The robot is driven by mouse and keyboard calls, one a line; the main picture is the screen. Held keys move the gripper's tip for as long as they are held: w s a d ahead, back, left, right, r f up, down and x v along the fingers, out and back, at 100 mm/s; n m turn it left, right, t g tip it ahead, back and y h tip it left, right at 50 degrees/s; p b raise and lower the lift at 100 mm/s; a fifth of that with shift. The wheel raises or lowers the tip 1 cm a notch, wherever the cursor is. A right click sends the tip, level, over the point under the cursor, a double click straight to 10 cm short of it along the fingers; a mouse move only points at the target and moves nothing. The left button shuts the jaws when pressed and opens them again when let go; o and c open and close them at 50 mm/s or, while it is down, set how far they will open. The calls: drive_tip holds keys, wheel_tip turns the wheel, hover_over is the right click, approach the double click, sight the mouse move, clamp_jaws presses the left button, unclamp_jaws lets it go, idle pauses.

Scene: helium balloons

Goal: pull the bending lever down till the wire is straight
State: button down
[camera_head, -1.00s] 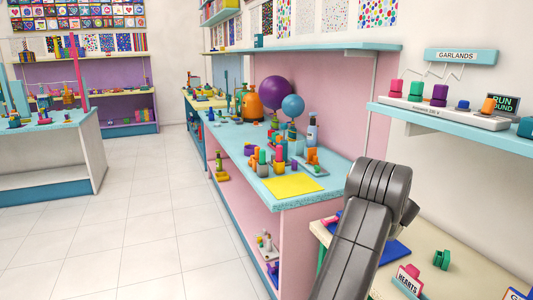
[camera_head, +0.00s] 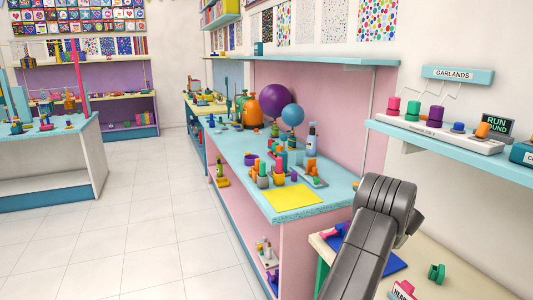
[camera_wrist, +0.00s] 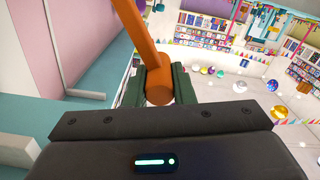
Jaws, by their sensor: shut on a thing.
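In the wrist view an orange bar (camera_wrist: 139,40), which looks like the bending lever, comes down from the top and ends in a round orange end. My gripper (camera_wrist: 158,88) is shut on that end, with one dark green finger on each side. The bar leans, its upper part to the left. Where the bar is mounted is outside the picture. I cannot make out the wire in either view. In the head view only my grey arm shows at the lower right; the gripper itself is out of sight there.
A blue-topped counter (camera_head: 258,185) with a yellow sheet (camera_head: 292,197) and several small items runs along the pink wall. A shelf under the GARLANDS sign (camera_head: 458,75) holds a row of coloured knobs (camera_head: 435,114). A low table (camera_head: 445,252) lies by my arm. The tiled floor at left is clear.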

drive_tip(key=shift+d, duration=0.15)
drive_tip(key=shift+w+d+r+m+p, duration=0.2)
drive_tip(key=shift+d+r+m+p, duration=0.25)
drive_tip(key=shift+p, duration=0.5)
drive_tip(key=p, duration=0.1)
drive_tip(key=d+r+p, duration=0.1)
drive_tip(key=shift+w+d+m+p, duration=0.25)
drive_tip(key=shift+w+m+p, duration=0.05)
drive_tip(key=shift+m, duration=0.05)
drive_tip(key=c, duration=1.2)
unclamp_jaws()
drive_tip(key=shift+d+f, duration=0.15)
drive_tip(key=shift+f, duration=0.15)
drive_tip(key=shift+c, duration=0.2)
drive_tip(key=shift+b+v, duration=0.45)
drive_tip(key=shift+v, duration=2.45)
drive_tip(key=shift+r, duration=0.1)
